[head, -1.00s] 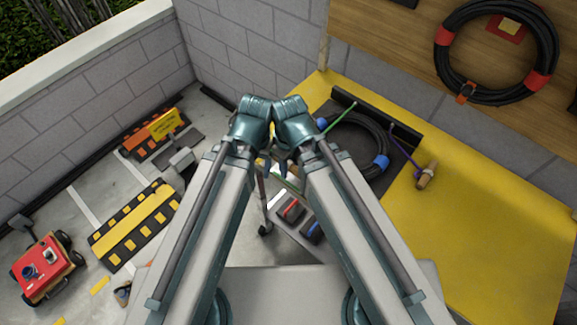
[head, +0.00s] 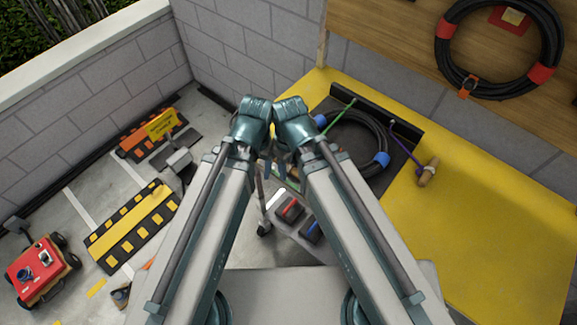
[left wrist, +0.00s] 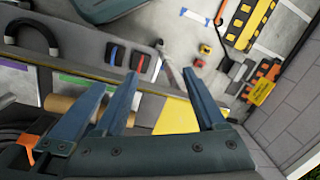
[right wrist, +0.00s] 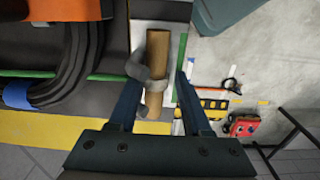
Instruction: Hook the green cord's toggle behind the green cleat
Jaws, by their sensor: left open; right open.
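A brown toggle (right wrist: 160,70) lies between the spread fingers of my right gripper (right wrist: 160,80) in the right wrist view. A grey looped piece (right wrist: 140,72) crosses it; I cannot tell whether this is cord or cleat. My right gripper is open. In the head view, the green cord (head: 341,112) runs down from the dark bar and disappears behind my right arm. A green strip (right wrist: 181,57) lies beside the toggle. My left gripper (left wrist: 163,76) is open and empty; a brown cylinder (left wrist: 62,105) shows left of its fingers.
A purple cord (head: 405,136) with its own toggle (head: 427,177) lies at the yellow panel (head: 480,215). A black coiled hose (head: 355,120) with blue bands sits behind the grippers. Red and blue handles are on the grey deck. A red cart (head: 40,268) stands at left.

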